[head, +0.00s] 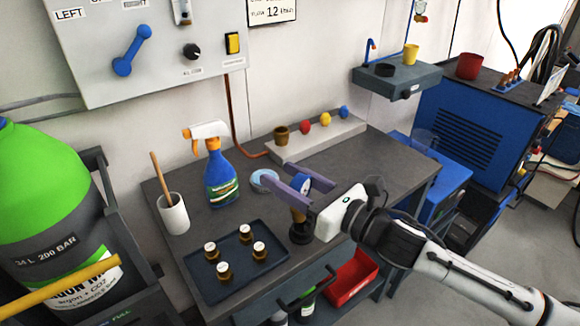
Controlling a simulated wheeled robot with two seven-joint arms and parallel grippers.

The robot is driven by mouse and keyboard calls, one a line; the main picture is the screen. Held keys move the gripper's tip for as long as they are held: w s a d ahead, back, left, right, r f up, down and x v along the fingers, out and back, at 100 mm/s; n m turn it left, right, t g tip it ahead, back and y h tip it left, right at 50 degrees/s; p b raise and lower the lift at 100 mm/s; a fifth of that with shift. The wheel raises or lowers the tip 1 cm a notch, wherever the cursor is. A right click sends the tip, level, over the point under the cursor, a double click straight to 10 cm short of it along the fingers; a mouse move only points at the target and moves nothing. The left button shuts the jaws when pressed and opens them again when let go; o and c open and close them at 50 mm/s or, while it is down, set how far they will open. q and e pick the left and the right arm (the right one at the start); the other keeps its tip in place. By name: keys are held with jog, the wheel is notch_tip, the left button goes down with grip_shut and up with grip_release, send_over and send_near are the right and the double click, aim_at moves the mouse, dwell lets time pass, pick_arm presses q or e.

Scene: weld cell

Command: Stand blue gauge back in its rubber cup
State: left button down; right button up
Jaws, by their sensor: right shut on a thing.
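The blue gauge (304,183) has a pale face and a brass-coloured stem pointing down. My right gripper (300,187) is shut on it, with one finger on either side of the gauge. A black rubber cup (300,237) stands on the grey bench near its front edge, directly below the stem. The gauge looks roughly upright over the cup. I cannot tell whether the stem's end is inside the cup or just above it. My left gripper is not in view.
Left of the cup is a dark tray (206,285) with several small brown bottles. Behind are a spray bottle (221,178), a pale blue disc (264,180) and a ledge (318,139) with coloured knobs. A white pot (173,213) stands at left. The bench's right part is clear.

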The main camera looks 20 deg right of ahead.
jog(key=f+b, duration=0.3)
jog(key=w+d+f+b, duration=0.1)
jog(key=f+b, duration=0.1)
dwell(0.5)
jog(key=shift+d, duration=0.1)
dwell(1.1)
jog(key=shift+f+b, duration=0.4)
jog(key=shift+f, duration=0.25)
jog(key=o, duration=1)
jog(key=shift+o, duration=0.2)
